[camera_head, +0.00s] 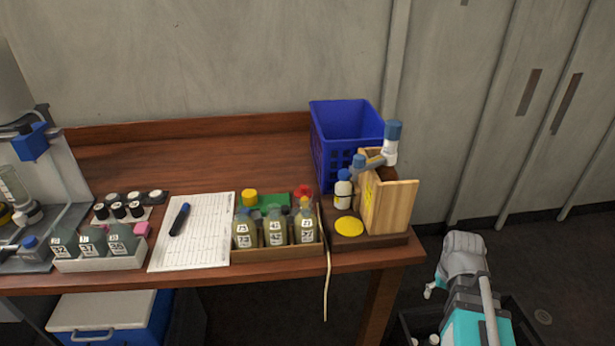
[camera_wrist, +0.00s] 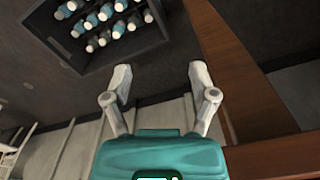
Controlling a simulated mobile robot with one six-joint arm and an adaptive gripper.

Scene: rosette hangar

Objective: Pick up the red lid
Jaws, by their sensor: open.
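A small red object (camera_head: 303,191), which looks like the red lid, shows in the head view. In the head view my arm is off the desk's right end, low and well away from the red object. The red lid does not show in the wrist view.
The wooden box (camera_head: 277,252) holds numbered bottles. A yellow disc (camera_head: 349,227), a wooden stand (camera_head: 390,207) and a blue basket (camera_head: 345,120) are to the right. A dark crate of bottles (camera_wrist: 60,45) stands on the floor. The desk's back left is clear.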

